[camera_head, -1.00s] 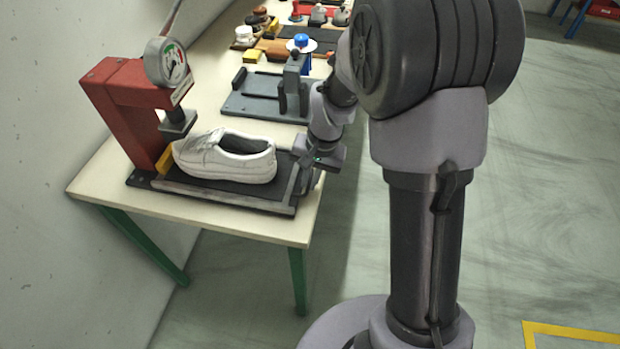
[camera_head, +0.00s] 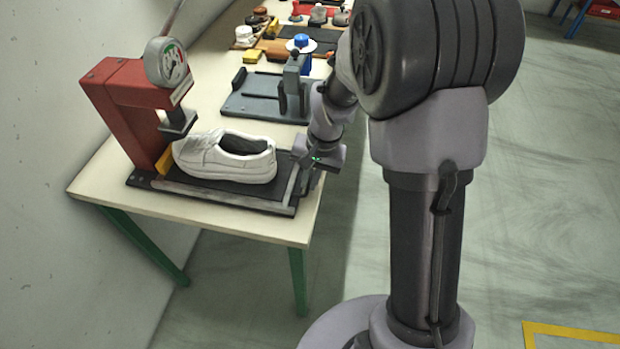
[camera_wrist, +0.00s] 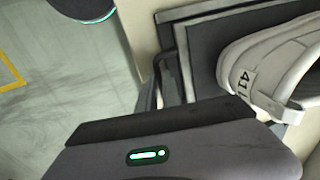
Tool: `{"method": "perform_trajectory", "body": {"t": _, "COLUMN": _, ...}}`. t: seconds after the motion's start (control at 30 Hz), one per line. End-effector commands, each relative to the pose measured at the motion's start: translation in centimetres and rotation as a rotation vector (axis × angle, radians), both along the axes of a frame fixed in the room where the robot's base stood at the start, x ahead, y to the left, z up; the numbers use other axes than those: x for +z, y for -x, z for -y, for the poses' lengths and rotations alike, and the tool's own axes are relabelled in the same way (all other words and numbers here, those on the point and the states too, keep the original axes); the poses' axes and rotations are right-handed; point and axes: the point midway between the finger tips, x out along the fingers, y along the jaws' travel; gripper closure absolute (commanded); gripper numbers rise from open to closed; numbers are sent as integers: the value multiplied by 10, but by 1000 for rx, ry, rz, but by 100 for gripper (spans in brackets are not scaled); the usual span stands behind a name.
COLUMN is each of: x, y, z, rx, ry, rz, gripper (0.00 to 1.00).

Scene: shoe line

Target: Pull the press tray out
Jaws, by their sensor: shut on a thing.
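The press tray (camera_head: 225,197) is a dark flat tray with grey rails on the table's near end. A white shoe (camera_head: 225,157) lies on it, to the right of the red press (camera_head: 125,98). The shoe's heel, marked 41, shows in the wrist view (camera_wrist: 262,75). My gripper (camera_head: 301,166) is at the tray's right end. In the wrist view, the tray's dark handle (camera_wrist: 161,66) runs down to my gripper (camera_wrist: 149,97), which is shut on it. The wrist housing hides most of the grip.
A grey fixture (camera_head: 250,98) stands behind the tray on the table. Several small parts and a blue-topped item (camera_head: 301,41) lie farther back. A wall bounds the left; open floor (camera_head: 540,190) lies right.

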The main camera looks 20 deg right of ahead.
Motion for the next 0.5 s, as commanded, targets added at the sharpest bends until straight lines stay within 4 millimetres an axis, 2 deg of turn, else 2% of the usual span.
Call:
{"method": "perform_trajectory", "body": {"t": 0.3, "x": 0, "y": 2, "z": 4, "rx": -2, "ry": 0, "rz": 1, "gripper": 100}}
{"method": "perform_trajectory", "body": {"t": 0.37, "x": 0, "y": 6, "z": 12, "rx": -4, "ry": 0, "rz": 2, "gripper": 100}}
{"method": "perform_trajectory", "body": {"t": 0.5, "x": 0, "y": 24, "z": 45, "rx": -7, "ry": 0, "rz": 1, "gripper": 100}}
